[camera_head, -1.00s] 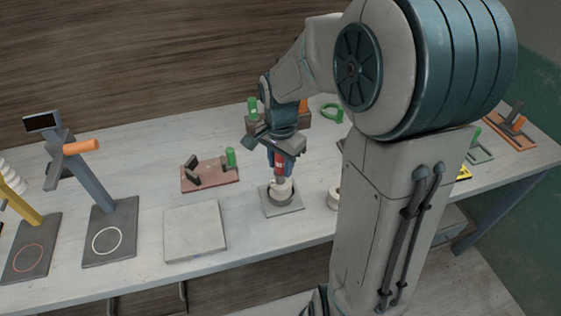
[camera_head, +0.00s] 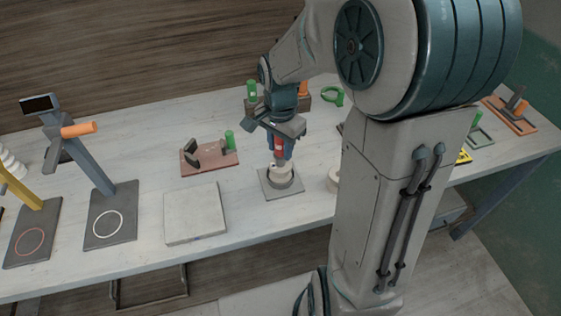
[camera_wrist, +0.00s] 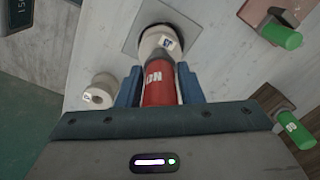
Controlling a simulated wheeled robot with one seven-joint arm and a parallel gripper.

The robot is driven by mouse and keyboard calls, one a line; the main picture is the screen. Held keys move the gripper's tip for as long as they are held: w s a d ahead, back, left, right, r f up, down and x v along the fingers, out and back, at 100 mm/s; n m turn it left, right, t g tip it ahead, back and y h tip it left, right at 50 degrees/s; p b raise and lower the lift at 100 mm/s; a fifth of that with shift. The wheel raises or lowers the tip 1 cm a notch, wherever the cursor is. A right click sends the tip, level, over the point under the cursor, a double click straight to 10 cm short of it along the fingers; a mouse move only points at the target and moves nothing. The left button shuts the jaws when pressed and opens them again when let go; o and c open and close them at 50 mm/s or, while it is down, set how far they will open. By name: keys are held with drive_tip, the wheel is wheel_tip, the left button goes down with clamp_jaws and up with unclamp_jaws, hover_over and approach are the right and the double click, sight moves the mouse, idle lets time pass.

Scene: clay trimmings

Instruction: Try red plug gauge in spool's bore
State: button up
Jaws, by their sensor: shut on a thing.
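My gripper (camera_head: 279,152) is shut on the red plug gauge (camera_wrist: 158,86), whose red handle sits between the two blue fingers in the wrist view (camera_wrist: 159,80). The gauge also shows in the head view (camera_head: 279,143), pointing down. Its grey tip points at the cream spool (camera_wrist: 158,40) and overlaps it in the wrist view. The spool stands upright in a round grey holder on a square grey plate (camera_head: 265,182), directly below my gripper. The bore is hidden by the gauge, so I cannot tell whether the tip is inside it.
A second cream spool (camera_wrist: 102,90) stands close by on the right in the head view (camera_head: 333,180). A pink stand with a green gauge (camera_head: 230,140) is behind left. A pale square pad (camera_head: 194,213) lies left. A brown block with green and orange pieces (camera_head: 304,104) stands behind.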

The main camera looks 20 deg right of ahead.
drive_tip(key=shift+s, duration=0.15)
drive_tip(key=shift+r+p, duration=1.85)
drive_tip(key=shift+r, duration=0.6)
